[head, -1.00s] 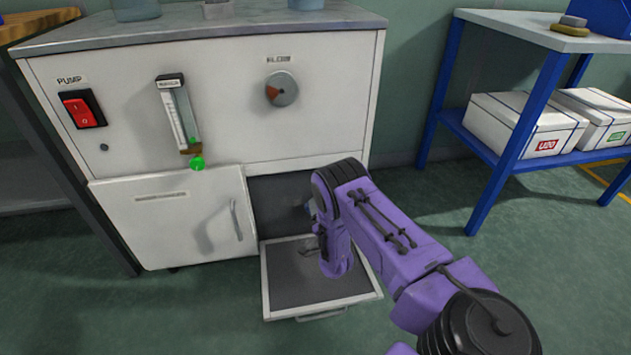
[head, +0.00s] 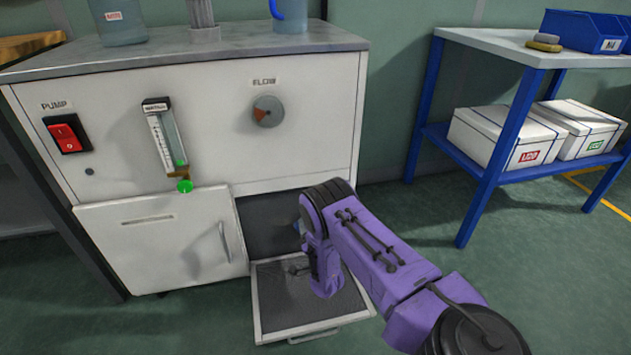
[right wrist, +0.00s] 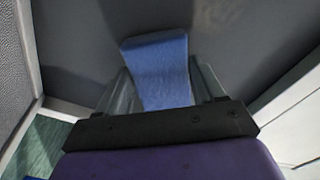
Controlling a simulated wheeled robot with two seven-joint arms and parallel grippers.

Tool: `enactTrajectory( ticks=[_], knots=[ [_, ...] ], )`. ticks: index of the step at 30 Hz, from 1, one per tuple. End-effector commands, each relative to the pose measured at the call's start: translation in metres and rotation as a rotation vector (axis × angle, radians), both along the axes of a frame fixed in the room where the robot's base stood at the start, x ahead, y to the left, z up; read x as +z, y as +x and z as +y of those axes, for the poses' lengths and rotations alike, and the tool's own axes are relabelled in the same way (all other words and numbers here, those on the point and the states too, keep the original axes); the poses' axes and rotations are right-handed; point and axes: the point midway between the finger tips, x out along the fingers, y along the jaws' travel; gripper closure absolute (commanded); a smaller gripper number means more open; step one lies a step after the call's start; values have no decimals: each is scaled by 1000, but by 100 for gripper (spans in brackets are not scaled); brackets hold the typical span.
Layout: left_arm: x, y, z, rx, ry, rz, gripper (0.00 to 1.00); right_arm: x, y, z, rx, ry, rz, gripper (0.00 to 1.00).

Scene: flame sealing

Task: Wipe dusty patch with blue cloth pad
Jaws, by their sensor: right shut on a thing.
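My right gripper (right wrist: 162,78) is shut on the blue cloth pad (right wrist: 160,62), which sticks out between its two grey fingers in the right wrist view. The pad's far end is close to a dark grey panel (right wrist: 85,60); I cannot tell whether it touches. In the head view my purple right arm reaches down to the open lower compartment (head: 262,212) of the white cabinet (head: 215,115). The arm hides most of the gripper and pad there. I cannot make out a distinct dusty patch. My left gripper is not in view.
A grey-lined flap (head: 278,310) hangs open in front of the compartment. A closed door (head: 165,240) with a handle is to its left. A flow gauge (head: 165,140) and a flow knob (head: 267,111) are above. A blue-framed shelf (head: 490,175) stands at the right.

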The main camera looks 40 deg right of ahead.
Motion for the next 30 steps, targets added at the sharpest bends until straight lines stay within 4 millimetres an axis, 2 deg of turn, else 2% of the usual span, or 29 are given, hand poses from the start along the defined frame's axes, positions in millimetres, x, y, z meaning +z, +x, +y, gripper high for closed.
enactTrajectory(
  ticks=[9,16,24,30],
  knots=[
    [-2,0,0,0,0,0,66,1,16,26,4,-1,-5,56],
    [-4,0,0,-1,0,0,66,1,20,34,2,0,-4,56],
    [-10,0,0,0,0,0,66,1,36,55,3,1,-4,56],
    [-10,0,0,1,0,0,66,2,41,63,6,-1,-5,56]
  ],
)
